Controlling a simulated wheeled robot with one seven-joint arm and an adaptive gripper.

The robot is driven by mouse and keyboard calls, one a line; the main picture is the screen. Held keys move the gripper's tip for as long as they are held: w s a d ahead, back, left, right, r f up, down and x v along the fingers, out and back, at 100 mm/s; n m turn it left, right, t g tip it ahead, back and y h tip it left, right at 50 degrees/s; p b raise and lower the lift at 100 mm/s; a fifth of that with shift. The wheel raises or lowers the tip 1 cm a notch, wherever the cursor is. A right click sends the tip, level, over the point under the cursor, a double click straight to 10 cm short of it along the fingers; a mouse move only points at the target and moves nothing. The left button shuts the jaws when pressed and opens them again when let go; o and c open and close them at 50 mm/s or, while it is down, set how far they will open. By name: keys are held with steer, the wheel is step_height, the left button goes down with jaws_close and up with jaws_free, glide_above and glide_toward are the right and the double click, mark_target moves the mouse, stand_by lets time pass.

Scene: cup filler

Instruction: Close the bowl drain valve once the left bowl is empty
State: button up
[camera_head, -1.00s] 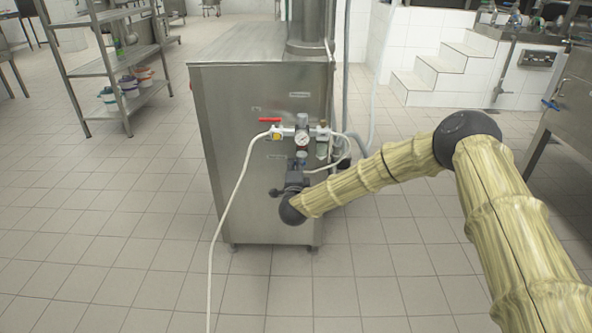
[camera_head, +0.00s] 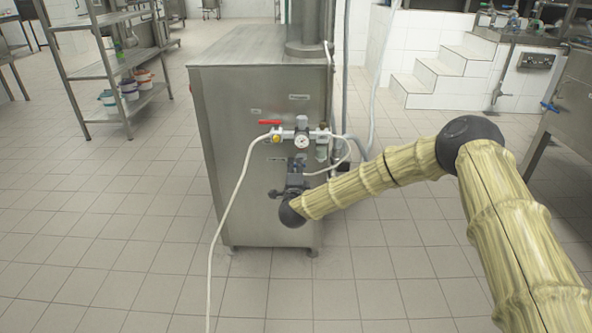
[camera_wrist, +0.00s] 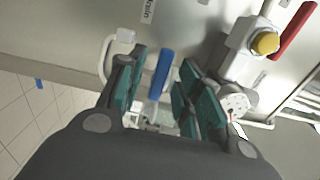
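My gripper (camera_wrist: 163,78) is open, with a blue lever handle (camera_wrist: 160,70) showing between its teal-padded fingers. I cannot tell whether either finger touches the handle. A label (camera_wrist: 148,11) beside the handle appears to end in "rain". In the head view my gripper (camera_head: 293,178) is at the front of the steel machine (camera_head: 232,170), below the pressure gauge (camera_head: 301,142).
A red lever (camera_head: 269,122) and a white hose (camera_head: 232,195) are on the machine's front. The wrist view shows a yellow knob (camera_wrist: 265,43) close on the right. A steel shelf rack (camera_head: 118,68) stands at left. Tiled floor is clear in front.

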steer(key=s, duration=1.2)
stand_by(0.4)
